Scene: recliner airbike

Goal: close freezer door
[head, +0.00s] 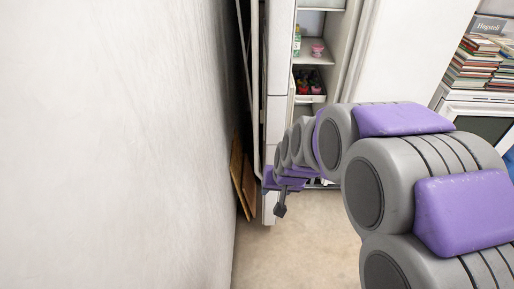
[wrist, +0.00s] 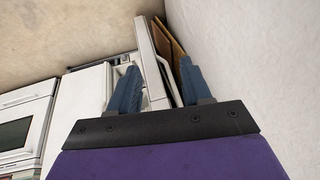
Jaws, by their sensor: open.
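The freezer door (head: 281,60) stands open in the head view, a tall white panel seen nearly edge-on close to the left wall. The opening to its right shows white shelves (head: 314,58) with small items on them. My gripper (head: 280,204) is at the lower part of the door, partly hidden by my own arm. In the wrist view my gripper (wrist: 161,75) is open, with two blue-grey fingers apart. A white upright panel (wrist: 152,62), seemingly the door, shows between and beyond them. I cannot tell whether the fingers touch it.
A pale wall (head: 120,140) fills the left. Brown boards (head: 242,178) lean between wall and door. Beige floor (head: 300,240) is clear below the door. A white appliance (head: 488,118) with stacked books (head: 478,65) on it stands at the right.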

